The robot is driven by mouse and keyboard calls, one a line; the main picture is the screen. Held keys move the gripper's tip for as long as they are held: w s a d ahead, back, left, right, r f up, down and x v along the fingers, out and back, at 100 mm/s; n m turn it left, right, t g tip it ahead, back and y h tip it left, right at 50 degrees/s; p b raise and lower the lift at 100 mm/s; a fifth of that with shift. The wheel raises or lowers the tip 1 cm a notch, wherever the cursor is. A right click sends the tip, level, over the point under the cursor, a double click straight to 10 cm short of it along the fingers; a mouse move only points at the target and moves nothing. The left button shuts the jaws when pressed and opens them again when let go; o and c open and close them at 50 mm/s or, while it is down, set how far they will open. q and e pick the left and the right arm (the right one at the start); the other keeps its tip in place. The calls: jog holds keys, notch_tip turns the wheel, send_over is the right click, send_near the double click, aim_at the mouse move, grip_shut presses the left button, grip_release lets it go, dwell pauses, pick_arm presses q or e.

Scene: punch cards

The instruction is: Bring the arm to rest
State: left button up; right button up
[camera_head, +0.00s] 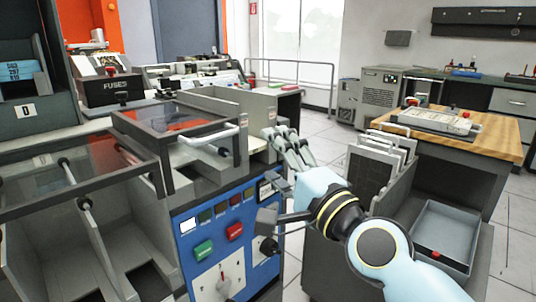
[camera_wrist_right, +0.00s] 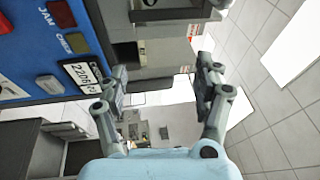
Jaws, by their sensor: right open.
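My right gripper (camera_head: 270,202) is in front of the blue panel (camera_head: 186,252) of a machine in the head view. Its light-blue wrist comes in from the lower right. In the right wrist view its two grey fingers (camera_wrist_right: 165,82) stand wide apart, with nothing between them. The fingers look close to the panel's right edge; I cannot tell whether they touch it. My left arm and gripper are not in view.
The panel carries a green button (camera_head: 203,249), a red button (camera_head: 234,231) and a counter (camera_wrist_right: 82,73). At right stand a grey cart with upright card dividers (camera_head: 368,170), an open tray (camera_head: 446,232) and a wooden-topped table (camera_head: 503,140). Tiled floor (camera_head: 322,148) lies between.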

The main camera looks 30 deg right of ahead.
jog(key=shift+r, duration=0.15)
dwell(0.3)
jog(key=s+d+f+n+g, duration=0.1)
jog(key=s+f+n+g, duration=0.2)
jog(key=f, duration=1)
jog(key=s+d+f+n+g+h, duration=0.1)
jog(key=s+f+g, duration=0.3)
jog(key=f, duration=0.9)
jog(key=s+d+f+n+g, duration=0.15)
jog(key=s+f, duration=0.25)
jog(key=f, duration=0.8)
jog(key=s+d+f+n+g, duration=0.2)
jog(key=s+f+n+g, duration=0.3)
jog(key=s+f, duration=1)
jog(key=s+d+f+n+g, duration=0.1)
jog(key=s+f+n+g, duration=0.1)
jog(key=s, duration=0.9)
jog(key=s+d+f+n+g+h, duration=0.1)
jog(key=s+f+n+g, duration=0.2)
jog(key=s, duration=0.7)
jog(key=shift+s+d+f+n+h, duration=0.35)
jog(key=shift+f+n, duration=0.15)
jog(key=shift+n, duration=0.35)
jog(key=shift+g, duration=0.25)
